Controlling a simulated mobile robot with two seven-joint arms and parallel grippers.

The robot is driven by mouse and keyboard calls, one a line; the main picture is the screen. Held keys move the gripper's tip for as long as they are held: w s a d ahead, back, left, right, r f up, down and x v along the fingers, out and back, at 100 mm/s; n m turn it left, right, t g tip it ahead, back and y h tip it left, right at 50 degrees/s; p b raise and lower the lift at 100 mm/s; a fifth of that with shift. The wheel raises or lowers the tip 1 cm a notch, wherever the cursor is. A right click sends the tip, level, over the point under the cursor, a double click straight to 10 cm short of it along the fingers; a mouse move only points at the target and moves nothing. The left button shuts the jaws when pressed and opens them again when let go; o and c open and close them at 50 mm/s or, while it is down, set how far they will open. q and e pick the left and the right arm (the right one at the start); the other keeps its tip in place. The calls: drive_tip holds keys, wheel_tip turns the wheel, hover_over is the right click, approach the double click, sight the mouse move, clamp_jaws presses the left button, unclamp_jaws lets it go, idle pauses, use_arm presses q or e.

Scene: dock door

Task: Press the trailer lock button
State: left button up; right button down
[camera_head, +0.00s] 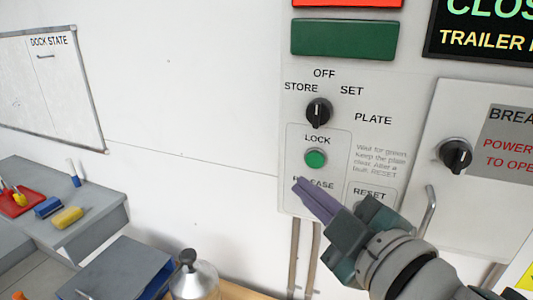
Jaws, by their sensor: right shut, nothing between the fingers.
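The green lock button (315,158) sits under the word LOCK on the grey control panel (290,100). My right gripper (302,186) is shut, with its purple fingers together and nothing between them. Its fingertips are just below the green button in the picture and overlap the RELEASE label. I cannot tell whether they touch the panel. The area below RELEASE is hidden behind the fingers. My left gripper is not in view.
A black selector knob (319,112) is above the button, and a RESET label (369,193) is to the right. A breaker box (440,125) with a handle stands further right. At left are a grey desk (100,205) and a whiteboard (50,90).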

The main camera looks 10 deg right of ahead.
sight(318, 175)
drive_tip(key=w+d, duration=0.2)
drive_tip(key=w, duration=0.1)
drive_tip(key=shift+w+d, duration=0.15)
drive_tip(key=shift+w, duration=0.05)
idle(0.7)
idle(0.8)
idle(0.5)
drive_tip(key=shift+w+d, duration=0.25)
drive_tip(key=shift+w, duration=0.1)
